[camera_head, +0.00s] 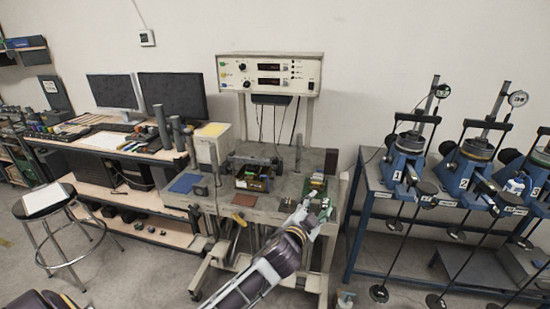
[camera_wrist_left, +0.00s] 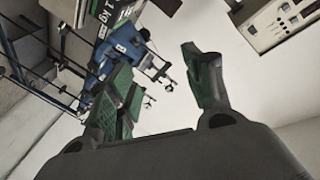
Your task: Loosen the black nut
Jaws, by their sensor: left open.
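My left gripper (camera_head: 316,206) is at the right end of the central workbench, with its arm rising from the bottom of the head view. In the left wrist view its two green-padded fingers (camera_wrist_left: 165,88) are apart, with nothing between them. Blue lever frames numbered 1 (camera_head: 405,165) and 2 (camera_head: 470,165) stand on a blue table to the right, with black levers and dial gauges. They are well apart from the gripper. A blue frame (camera_wrist_left: 132,42) also shows beyond the fingers in the wrist view. I cannot pick out the black nut for certain. My right gripper is not in view.
The workbench (camera_head: 262,212) carries small devices and a control box (camera_head: 270,73) on posts. The blue table (camera_head: 362,190) has long levers hanging over its front. A desk with monitors (camera_head: 172,95) and a round stool (camera_head: 48,200) are at left. Floor shows between stool and bench.

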